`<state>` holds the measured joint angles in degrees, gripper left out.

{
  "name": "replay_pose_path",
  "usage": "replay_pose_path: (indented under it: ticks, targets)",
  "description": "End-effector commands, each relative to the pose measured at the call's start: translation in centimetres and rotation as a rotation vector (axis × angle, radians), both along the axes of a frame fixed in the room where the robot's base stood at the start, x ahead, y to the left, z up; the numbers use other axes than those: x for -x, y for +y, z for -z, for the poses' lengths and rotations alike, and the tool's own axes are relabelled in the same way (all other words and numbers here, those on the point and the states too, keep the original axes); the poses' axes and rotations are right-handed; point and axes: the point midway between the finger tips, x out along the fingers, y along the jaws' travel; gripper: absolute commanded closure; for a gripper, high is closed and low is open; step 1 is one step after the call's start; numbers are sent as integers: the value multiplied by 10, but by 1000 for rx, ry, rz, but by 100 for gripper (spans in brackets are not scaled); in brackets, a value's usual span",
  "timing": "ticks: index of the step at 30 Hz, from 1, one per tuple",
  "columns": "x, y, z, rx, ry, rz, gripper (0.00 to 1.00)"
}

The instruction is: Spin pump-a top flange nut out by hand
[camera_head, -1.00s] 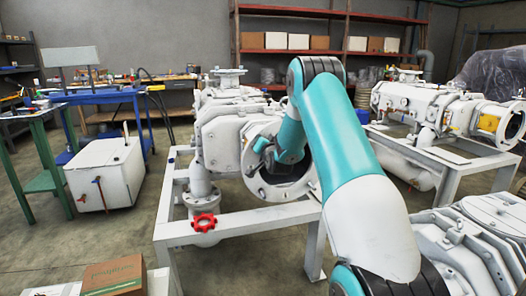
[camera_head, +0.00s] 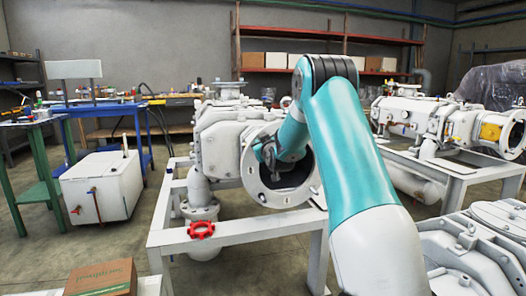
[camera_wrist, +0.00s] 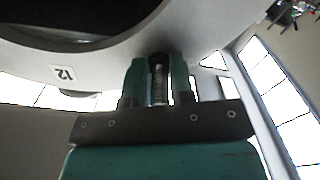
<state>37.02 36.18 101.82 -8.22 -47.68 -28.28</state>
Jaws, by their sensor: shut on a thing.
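The pump's round flange (camera_head: 255,186) is a pale ring with a dark opening, facing me in the head view. My gripper (camera_wrist: 159,82) is shut on a small metal fastener (camera_wrist: 158,88), at the flange rim. Threads show between its two teal fingers; I take this to be the top flange nut on its stud, but nut and stud are hard to tell apart. In the head view my wrist covers part of the opening and hides the fingertips.
The pump stands on a pale frame (camera_head: 240,231) with a red handwheel (camera_head: 201,230) in front. Another pump (camera_head: 440,120) stands behind at right, and pale machinery (camera_head: 475,245) fills the lower right. A cardboard box (camera_head: 100,279) is at lower left. Open floor shows left of the frame.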

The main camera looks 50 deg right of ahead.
Motion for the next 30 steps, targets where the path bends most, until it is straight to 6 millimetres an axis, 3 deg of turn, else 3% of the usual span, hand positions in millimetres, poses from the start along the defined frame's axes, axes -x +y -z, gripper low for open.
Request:
replay_pose_path:
  ticks: [15,30]
  targets:
    - [-1,0,1,387,232,0,100]
    - [-1,0,-1,557,337,2,100]
